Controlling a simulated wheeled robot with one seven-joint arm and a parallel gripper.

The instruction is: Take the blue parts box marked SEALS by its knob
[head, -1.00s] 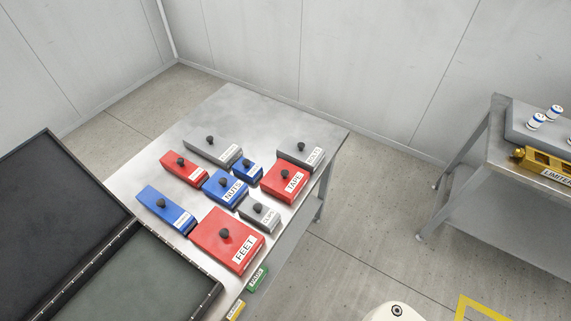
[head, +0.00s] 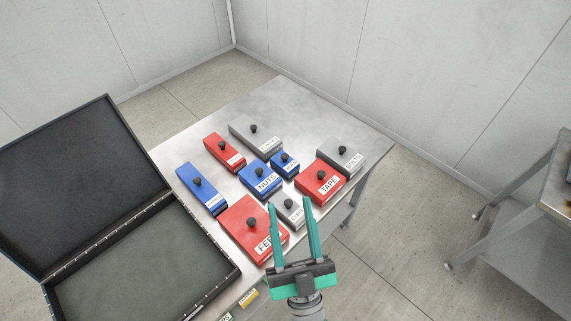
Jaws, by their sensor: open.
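Three blue boxes with dark knobs are on the metal table. A long blue box (head: 197,184) lies at the left, and its label is too small to read. A blue box marked NUTS (head: 254,175) is in the middle. A small blue box (head: 290,158) is just beyond it to the right, its label also unreadable. I cannot tell which one is marked SEALS. My gripper (head: 289,203) is open and empty, with teal fingers pointing away over the near part of the table. It overlaps the red FEET box and a small grey box in the picture.
Red boxes FEET (head: 236,223), TAPE (head: 312,186) and a smaller red one (head: 217,147) stand close around, with grey boxes (head: 245,131) (head: 336,151). An open black case (head: 145,265) is at left. The table's far part (head: 290,100) is clear.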

